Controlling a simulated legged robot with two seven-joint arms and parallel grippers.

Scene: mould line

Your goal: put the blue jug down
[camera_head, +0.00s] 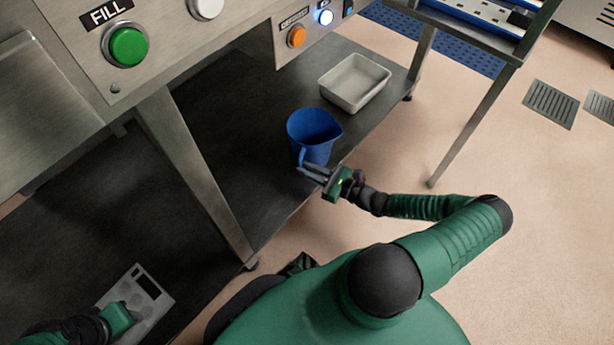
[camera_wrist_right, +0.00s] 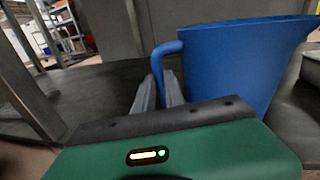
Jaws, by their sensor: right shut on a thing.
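The blue jug (camera_head: 314,133) is upright over the dark lower shelf (camera_head: 230,150) of the steel machine, near the shelf's front edge. I cannot tell for sure whether its base touches the shelf. My right gripper (camera_head: 305,170) is shut on the jug's handle; the fingers (camera_wrist_right: 162,92) and the blue handle between them show in the right wrist view, with the jug's body (camera_wrist_right: 235,65) to the right. My left arm shows at the bottom left by a grey scale; its fingertips are not clear.
A pale rectangular tub (camera_head: 355,84) stands on the shelf behind and right of the jug. A grey scale (camera_head: 138,300) is at the lower left. A steel table leg (camera_head: 205,180) rises left of the jug. Buttons, including green FILL (camera_head: 128,47), are above.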

